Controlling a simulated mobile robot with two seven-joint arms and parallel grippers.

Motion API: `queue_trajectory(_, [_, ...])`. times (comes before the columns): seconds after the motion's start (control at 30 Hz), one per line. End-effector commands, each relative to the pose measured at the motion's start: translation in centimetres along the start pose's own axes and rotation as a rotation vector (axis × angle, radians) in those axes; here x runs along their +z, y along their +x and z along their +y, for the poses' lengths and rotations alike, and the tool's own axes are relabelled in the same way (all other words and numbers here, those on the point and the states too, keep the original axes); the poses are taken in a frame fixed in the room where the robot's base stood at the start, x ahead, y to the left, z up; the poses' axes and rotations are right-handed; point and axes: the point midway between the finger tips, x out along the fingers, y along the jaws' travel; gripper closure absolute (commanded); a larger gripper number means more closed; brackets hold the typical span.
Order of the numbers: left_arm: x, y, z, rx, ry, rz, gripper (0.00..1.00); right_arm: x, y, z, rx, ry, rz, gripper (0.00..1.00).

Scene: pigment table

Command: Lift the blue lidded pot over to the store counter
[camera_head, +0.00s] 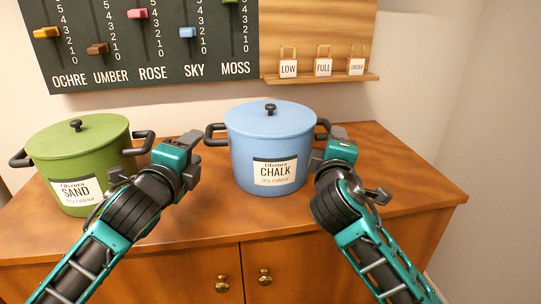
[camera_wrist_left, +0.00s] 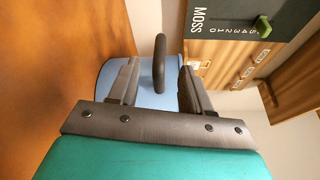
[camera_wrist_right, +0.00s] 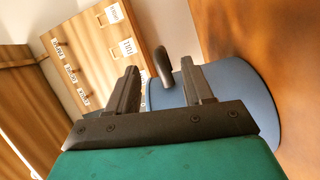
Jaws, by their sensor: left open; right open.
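The blue lidded pot (camera_head: 247,150), labelled CHALK, stands upright on a wooden cabinet top (camera_head: 405,195), with its lid on and a dark knob on top. My left gripper (camera_head: 193,152) is open just left of the pot, by its dark left handle (camera_head: 213,137). In the left wrist view this handle (camera_wrist_left: 159,62) appears between the spread fingers (camera_wrist_left: 158,88). My right gripper (camera_head: 326,148) is open at the pot's right side and partly hides the right handle (camera_head: 323,127). In the right wrist view that handle (camera_wrist_right: 163,62) appears between the open fingers (camera_wrist_right: 160,90). Contact cannot be told.
A green lidded pot (camera_head: 98,150) labelled SAND stands to the left, close to my left gripper. A dark slider board (camera_head: 150,60) hangs on the wall behind. A wooden shelf (camera_head: 320,78) with small tags is beside it. The cabinet top is clear at the right.

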Motion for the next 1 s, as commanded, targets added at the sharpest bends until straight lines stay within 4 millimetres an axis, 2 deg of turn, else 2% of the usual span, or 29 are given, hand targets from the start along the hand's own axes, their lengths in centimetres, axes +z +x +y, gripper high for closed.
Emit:
queue_trajectory(0.03, [0.0, 1.0, -0.1, -0.001, -0.001, 0.0, 0.51, 0.1, 1.0, 0.1, 0.0, -0.001, -0.003, 0.49])
queue_trajectory(0.3, [0.0, 5.4, -0.1, 0.0, -0.001, -0.001, 0.51, 0.0, 5.4, 0.1, 0.0, -0.001, -0.001, 0.49])
queue_trajectory(0.5, [0.0, 7.7, -0.1, -0.001, -0.001, 0.0, 0.51, 0.0, 7.7, 0.0, -0.001, -0.001, -0.001, 0.49])
queue_trajectory(0.7, [0.0, 8.6, -0.1, -0.001, 0.0, 0.001, 0.51, 0.0, 8.6, 0.0, -0.001, 0.001, -0.001, 0.49])
queue_trajectory(1.0, [0.0, 8.7, -0.1, -0.001, 0.0, 0.0, 0.51, 0.0, 8.7, 0.0, -0.001, 0.001, 0.0, 0.49])
